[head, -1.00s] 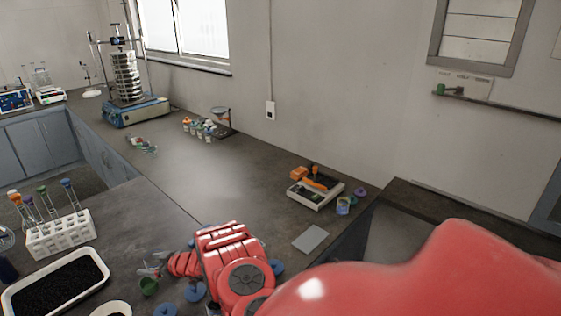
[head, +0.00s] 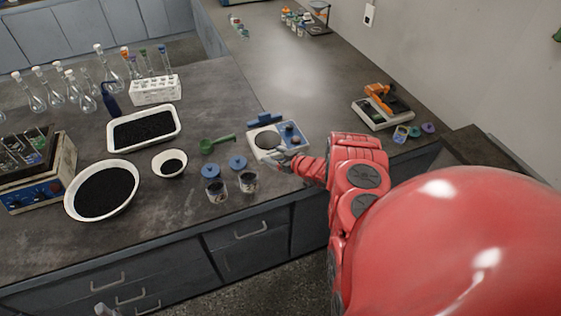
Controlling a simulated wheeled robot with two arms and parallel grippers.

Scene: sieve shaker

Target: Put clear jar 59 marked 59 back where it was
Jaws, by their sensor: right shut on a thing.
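My right gripper (head: 276,157) reaches in from the right, at the near edge of a white balance (head: 291,131) with a dark round pan. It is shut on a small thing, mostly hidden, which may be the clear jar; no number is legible. Two small clear jars with dark contents stand on the bench left of the gripper, one at the left (head: 216,191) and one at the right (head: 248,183). I cannot read their marks.
Blue lids (head: 237,162) lie behind the jars, near a green scoop (head: 214,144). White bowls (head: 131,198) and a tray (head: 177,134) of black grains are farther left. An orange-topped device (head: 384,108) stands at right. Bare bench lies in front of the jars.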

